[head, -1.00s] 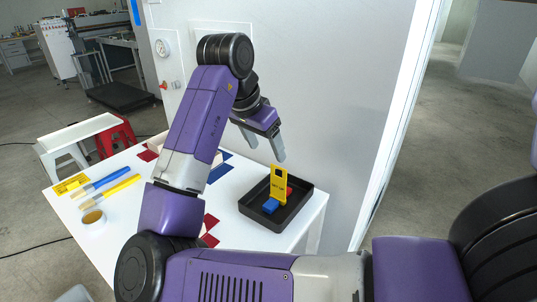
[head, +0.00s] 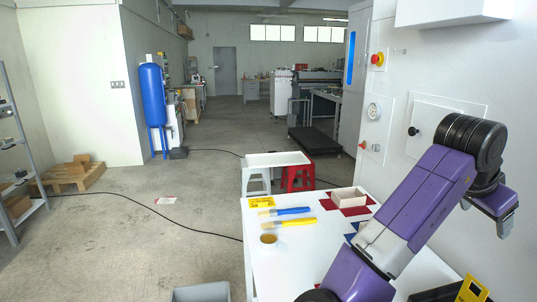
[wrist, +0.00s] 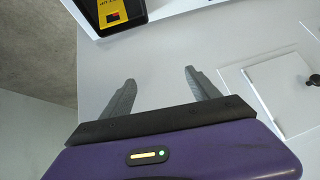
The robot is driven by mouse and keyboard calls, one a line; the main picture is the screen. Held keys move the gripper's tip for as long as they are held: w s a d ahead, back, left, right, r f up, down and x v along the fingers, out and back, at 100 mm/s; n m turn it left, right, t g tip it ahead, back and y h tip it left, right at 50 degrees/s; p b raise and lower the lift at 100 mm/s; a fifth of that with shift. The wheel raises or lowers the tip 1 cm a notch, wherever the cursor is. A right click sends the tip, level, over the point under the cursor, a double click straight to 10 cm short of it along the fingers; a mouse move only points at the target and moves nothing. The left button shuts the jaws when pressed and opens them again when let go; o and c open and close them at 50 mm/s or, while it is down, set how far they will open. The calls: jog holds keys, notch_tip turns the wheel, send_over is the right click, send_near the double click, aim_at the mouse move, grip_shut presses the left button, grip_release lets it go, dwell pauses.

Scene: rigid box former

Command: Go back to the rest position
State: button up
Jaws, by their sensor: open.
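My gripper (head: 486,216) is at the right of the head view, raised in front of the white machine wall. In the wrist view my gripper (wrist: 158,78) has its two grey fingers wide apart with nothing between them. The black tray (head: 438,294) is cut off at the bottom right of the head view, partly behind my arm. A yellow upright piece (head: 473,290) stands in it. The tray also shows at the top of the wrist view (wrist: 133,25), apart from the fingers.
The white table (head: 290,265) holds an open pale box (head: 348,197) on a red sheet (head: 352,210), a blue-handled tool (head: 288,211), a yellow-handled tool (head: 290,222) and a round container (head: 268,241). A red stool (head: 298,177) stands behind. Floor at left is mostly open.

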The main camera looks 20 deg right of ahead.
jog(key=w+d+r+n+t+h, duration=0.3)
jog(key=w+r+h, duration=0.1)
jog(key=r+h, duration=0.3)
jog(key=w+a+r+n+t+h, duration=0.2)
jog(key=w+a+n+t, duration=0.2)
jog(key=a+n+t, duration=0.15)
jog(key=w+a+f+n+t+y, duration=0.1)
jog(key=a+f+n+t+y, duration=0.35)
jog(key=a, duration=0.35)
jog(key=w+a+f+n+t+y, duration=0.1)
jog(key=a+f+n+t+y, duration=0.25)
jog(key=a+n+t, duration=0.4)
jog(key=s+a+f+n+y, duration=0.2)
jog(key=s+a+f+y, duration=0.6)
jog(key=s+a+f, duration=0.55)
jog(key=s+a+f+m+g, duration=0.1)
jog(key=s+a+f, duration=0.3)
jog(key=s, duration=0.5)
jog(key=s+a+f+m+g+y, duration=0.1)
jog(key=s+a+f+g, duration=0.3)
jog(key=s, duration=0.5)
jog(key=shift+a+f+g, duration=0.35)
jog(key=shift+a+f, duration=0.1)
jog(key=shift+f, duration=0.25)
